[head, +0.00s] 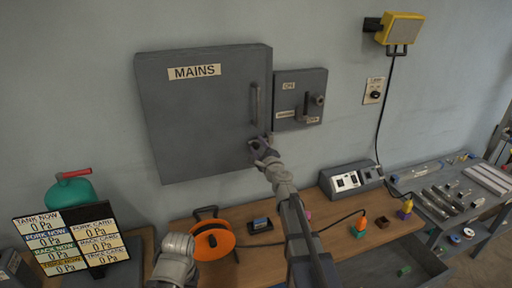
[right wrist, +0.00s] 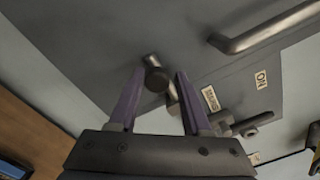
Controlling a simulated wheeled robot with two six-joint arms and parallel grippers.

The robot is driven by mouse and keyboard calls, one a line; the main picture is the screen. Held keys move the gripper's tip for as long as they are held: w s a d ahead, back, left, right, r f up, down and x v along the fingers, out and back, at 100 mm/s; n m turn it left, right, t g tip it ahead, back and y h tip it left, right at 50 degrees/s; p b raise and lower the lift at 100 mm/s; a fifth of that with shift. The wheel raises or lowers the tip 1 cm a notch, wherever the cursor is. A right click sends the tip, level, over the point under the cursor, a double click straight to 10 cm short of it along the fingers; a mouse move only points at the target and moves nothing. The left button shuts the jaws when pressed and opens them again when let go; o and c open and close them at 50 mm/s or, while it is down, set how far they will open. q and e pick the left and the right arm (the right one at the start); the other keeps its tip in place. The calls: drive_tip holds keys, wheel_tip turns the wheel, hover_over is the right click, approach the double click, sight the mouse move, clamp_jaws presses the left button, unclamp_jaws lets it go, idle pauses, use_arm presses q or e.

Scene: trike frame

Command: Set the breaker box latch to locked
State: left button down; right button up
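The breaker box (head: 205,130) is a large grey wall cabinet marked MAINS, its door shut, with a vertical bar handle (head: 255,103) near its right edge. A latch with a dark round knob and a pale metal bar (right wrist: 157,80) shows in the right wrist view, on the grey surface below the handle. My right gripper (head: 260,143) is at the cabinet's lower right corner and covers the latch in the head view. Its purple fingers (right wrist: 160,76) are apart, one on each side of the knob; contact cannot be told. My left arm shows at the bottom, its gripper unseen.
A smaller grey box (head: 300,83) with an ON label and a lever (head: 318,100) is right of the cabinet. Below are a wooden bench (head: 262,262), an orange cable reel (head: 212,240), a grey console (head: 350,180) and a display board (head: 70,238).

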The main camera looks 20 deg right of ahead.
drive_tip(key=shift+o, duration=0.8)
drive_tip(key=shift+a, duration=0.1)
drive_tip(key=shift+s, duration=0.1)
drive_tip(key=s, duration=0.7)
drive_tip(key=shift+s, duration=0.3)
